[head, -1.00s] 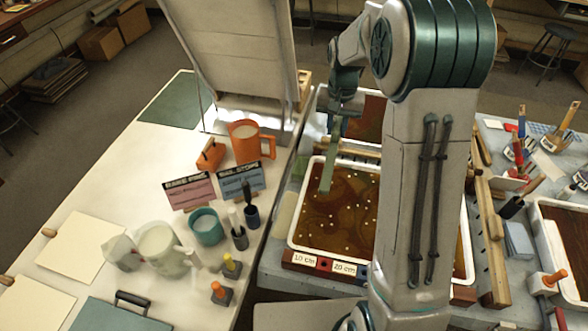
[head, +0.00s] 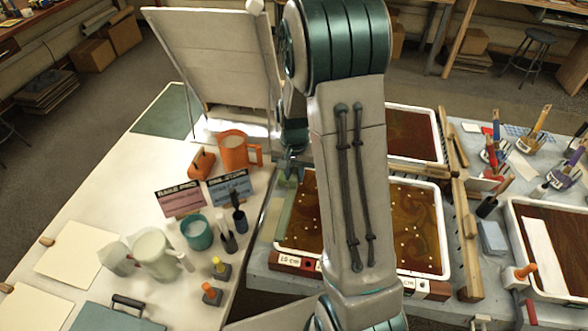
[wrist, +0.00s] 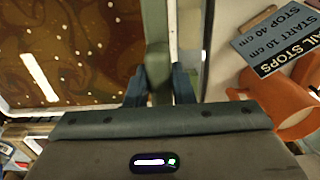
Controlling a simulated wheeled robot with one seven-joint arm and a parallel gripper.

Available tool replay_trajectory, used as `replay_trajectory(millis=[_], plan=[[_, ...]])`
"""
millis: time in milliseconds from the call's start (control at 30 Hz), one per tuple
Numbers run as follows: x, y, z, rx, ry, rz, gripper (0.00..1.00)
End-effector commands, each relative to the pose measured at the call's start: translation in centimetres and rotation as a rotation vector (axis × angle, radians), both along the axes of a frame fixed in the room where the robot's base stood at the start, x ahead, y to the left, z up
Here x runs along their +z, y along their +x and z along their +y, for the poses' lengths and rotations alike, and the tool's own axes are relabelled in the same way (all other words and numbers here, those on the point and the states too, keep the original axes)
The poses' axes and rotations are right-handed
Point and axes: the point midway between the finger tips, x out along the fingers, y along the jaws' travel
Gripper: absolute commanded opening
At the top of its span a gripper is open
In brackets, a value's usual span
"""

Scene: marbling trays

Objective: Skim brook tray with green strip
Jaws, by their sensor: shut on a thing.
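My gripper (wrist: 158,88) is shut on a green strip (wrist: 156,35), which runs up between the fingers in the wrist view. In the head view my gripper is mostly hidden by my arm, and the strip (head: 287,208) shows at the left edge of the front tray. This tray (head: 448,235) has a white rim and holds brown-amber marbled liquid with scattered white specks. In the wrist view the speckled liquid (wrist: 60,60) lies left of the strip. I cannot tell whether the strip touches the liquid. My arm hides the middle of the tray.
Another brown tray (head: 437,125) stands behind, and one with a white strip (head: 545,255) is at right. A wooden rack (head: 467,240) stands between. On the left table are an orange mug (head: 233,150), signs (head: 180,198) and jugs (head: 155,253) close to my gripper's side.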

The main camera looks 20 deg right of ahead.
Motion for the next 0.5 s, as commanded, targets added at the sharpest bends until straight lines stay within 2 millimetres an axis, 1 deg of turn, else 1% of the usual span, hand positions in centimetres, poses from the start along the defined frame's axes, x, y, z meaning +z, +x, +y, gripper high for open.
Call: replay_trajectory(millis=[433, 500], plan=[[-0.2, -0.36, 0.02, -0.005, -0.001, -0.002, 0.03], [-0.59, -0.36, 0.0, -0.006, -0.001, 0.0, 0.03]])
